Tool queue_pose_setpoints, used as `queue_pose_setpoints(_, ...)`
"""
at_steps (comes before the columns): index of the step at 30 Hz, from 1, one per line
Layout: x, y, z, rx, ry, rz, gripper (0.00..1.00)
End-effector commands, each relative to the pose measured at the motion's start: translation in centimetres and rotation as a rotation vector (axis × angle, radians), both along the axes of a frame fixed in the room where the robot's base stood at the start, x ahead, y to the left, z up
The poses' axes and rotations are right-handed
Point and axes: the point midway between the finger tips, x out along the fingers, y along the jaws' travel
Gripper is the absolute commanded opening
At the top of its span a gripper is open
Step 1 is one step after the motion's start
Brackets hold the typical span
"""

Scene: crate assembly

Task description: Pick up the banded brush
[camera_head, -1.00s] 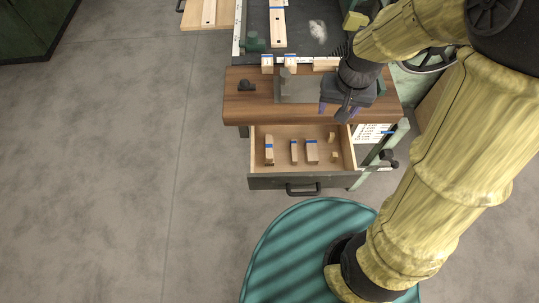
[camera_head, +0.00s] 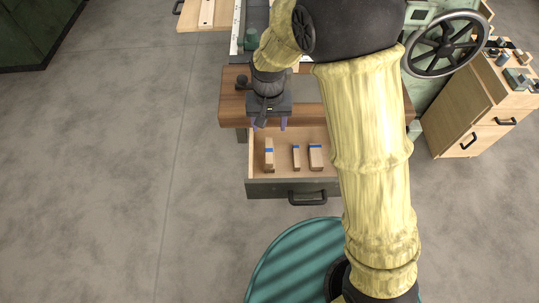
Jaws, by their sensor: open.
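Three light wooden pieces with blue bands stand in the open drawer (camera_head: 258,187): a left one (camera_head: 269,158), a thinner middle one (camera_head: 296,160) and a right one (camera_head: 315,160). They are too small in the head view to tell whether one of them is the banded brush. My gripper (camera_head: 268,125) points down, with its purple fingertips apart and nothing seen between them. It is over the front edge of the wooden worktop, near the back left of the drawer, a little beyond the left banded piece in the picture.
The wooden worktop (camera_head: 232,107) lies behind the drawer, with a small dark object (camera_head: 242,82) at its left. My arm covers the drawer's right part. A wooden cabinet (camera_head: 455,120) and a handwheel (camera_head: 446,44) stand at the right. The floor at left is clear.

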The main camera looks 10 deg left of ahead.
Motion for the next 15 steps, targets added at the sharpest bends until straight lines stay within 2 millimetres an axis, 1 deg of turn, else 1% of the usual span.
queue_pose_setpoints(1,-0.1,-0.1,-1.1,-0.002,0.003,0.0,0.58)
queue_pose_setpoints(3,-0.1,-0.1,-2.4,-0.003,0.003,0.0,0.58)
queue_pose_setpoints(12,-0.1,-0.1,-7.7,-0.003,0.003,0.0,0.58)
queue_pose_setpoints(15,-0.1,0.0,-9.2,-0.002,0.003,0.001,0.58)
